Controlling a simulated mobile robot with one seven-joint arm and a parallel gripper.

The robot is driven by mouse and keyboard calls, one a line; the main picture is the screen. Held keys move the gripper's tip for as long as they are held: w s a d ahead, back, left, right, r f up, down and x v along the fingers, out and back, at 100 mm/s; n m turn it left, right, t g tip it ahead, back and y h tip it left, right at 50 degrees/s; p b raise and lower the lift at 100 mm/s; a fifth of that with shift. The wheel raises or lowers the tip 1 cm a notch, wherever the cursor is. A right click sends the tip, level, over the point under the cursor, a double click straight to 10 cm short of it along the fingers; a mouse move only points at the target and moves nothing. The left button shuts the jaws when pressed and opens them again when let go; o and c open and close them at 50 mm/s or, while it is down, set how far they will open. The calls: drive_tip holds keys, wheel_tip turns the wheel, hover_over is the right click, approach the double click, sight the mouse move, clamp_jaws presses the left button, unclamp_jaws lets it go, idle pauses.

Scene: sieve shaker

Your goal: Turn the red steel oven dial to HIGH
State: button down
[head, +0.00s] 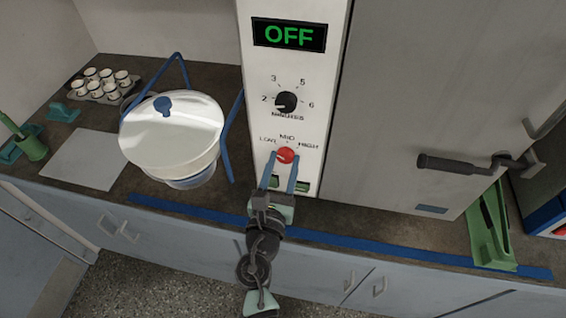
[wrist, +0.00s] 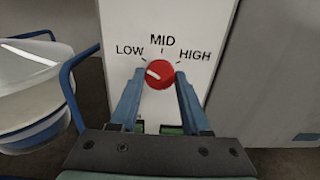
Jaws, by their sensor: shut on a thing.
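The red dial (head: 286,155) sits low on the white control panel (head: 262,62), under the labels LOW, MID and HIGH. In the wrist view the red dial (wrist: 160,73) shows a white pointer mark aimed to the left, toward LOW. My gripper (head: 285,160) reaches up to the panel from the front. In the wrist view its two blue fingers (wrist: 160,75) stand on either side of the dial and are shut on it. The display (head: 289,36) above reads OFF. A black minutes dial (head: 286,102) is between the display and the red dial.
A white lidded pot (head: 170,135) in a blue frame stands close left of the panel. A grey door with a dark handle (head: 455,163) is to the right. A green holder (head: 490,235) stands at the counter's right. Blue tape (head: 390,250) runs along the counter's front edge.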

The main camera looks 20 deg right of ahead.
drive_tip(key=shift+m, duration=0.3)
drive_tip(key=m+b, duration=0.3)
drive_tip(key=m, duration=0.2)
drive_tip(key=shift+f, duration=0.15)
drive_tip(key=m+b, duration=0.3)
drive_tip(key=m, duration=0.3)
drive_tip(key=shift+m+b, duration=0.3)
drive_tip(key=shift+b, duration=0.1)
drive_tip(key=m+b, duration=0.2)
drive_tip(key=m, duration=0.1)
drive_tip(key=shift+m, duration=0.3)
drive_tip(key=m+b, duration=0.3)
drive_tip(key=shift+f+m, duration=0.1)
drive_tip(key=shift+m, duration=0.2)
drive_tip(key=shift+m+b, duration=1.45)
drive_tip(key=shift+m, duration=0.85)
drive_tip(key=shift+r, duration=0.2)
drive_tip(key=shift+c, duration=1.9)
unclamp_jaws()
